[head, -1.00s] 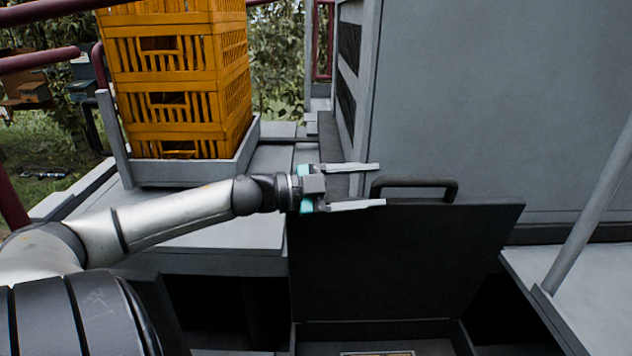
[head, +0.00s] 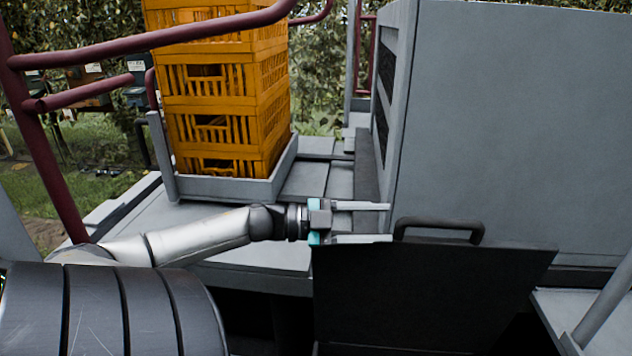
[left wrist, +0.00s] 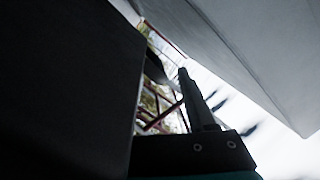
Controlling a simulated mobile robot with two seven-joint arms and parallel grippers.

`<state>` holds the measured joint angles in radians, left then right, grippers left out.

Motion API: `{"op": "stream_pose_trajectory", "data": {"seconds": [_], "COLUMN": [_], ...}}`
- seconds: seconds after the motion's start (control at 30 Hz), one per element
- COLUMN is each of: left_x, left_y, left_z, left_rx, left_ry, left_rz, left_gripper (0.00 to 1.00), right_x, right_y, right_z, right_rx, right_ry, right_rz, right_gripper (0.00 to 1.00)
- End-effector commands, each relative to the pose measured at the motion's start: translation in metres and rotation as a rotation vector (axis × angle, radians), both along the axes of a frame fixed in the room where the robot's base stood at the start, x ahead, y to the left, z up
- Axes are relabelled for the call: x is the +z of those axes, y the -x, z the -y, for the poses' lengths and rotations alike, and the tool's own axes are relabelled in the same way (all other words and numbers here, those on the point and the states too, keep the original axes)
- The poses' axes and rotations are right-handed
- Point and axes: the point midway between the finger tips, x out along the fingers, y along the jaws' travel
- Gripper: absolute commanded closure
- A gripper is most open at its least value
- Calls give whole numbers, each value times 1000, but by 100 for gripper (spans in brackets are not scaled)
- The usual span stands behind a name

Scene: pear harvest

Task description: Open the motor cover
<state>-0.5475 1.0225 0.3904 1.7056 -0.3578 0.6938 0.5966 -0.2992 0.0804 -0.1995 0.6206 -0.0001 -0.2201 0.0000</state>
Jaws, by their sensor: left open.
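The motor cover (head: 425,295) is a black panel standing raised and nearly upright in the head view. Its black bar handle (head: 440,223) sits on the top edge. My left gripper (head: 390,222) is open and level, just left of the handle. Its two pale fingers point right, one behind the other; the nearer lies along the cover's top edge. I cannot tell whether it touches. In the left wrist view a dark panel, likely the cover (left wrist: 65,90), fills the left side beside one dark finger. My right gripper is not in view.
A large grey cabinet (head: 500,130) stands right behind the cover. Stacked orange crates (head: 225,110) sit in a grey tray (head: 235,188) at the back left. Dark red rails (head: 150,40) cross the upper left. A grey post (head: 605,305) leans at the lower right.

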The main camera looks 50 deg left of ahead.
Motion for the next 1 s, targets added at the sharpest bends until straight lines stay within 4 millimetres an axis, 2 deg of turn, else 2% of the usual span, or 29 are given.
{"op": "stream_pose_trajectory", "data": {"seconds": [0.23, 1.0], "left_x": [-5, -7], "left_y": [14, 54], "left_z": [-16, -54], "left_rx": [15, 16], "left_ry": [-6, -8], "left_rz": [-12, -14], "left_gripper": [45, 45], "right_x": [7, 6], "right_y": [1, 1], "right_z": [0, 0], "right_rx": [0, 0], "right_ry": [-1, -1], "right_rz": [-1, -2], "right_gripper": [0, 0]}}
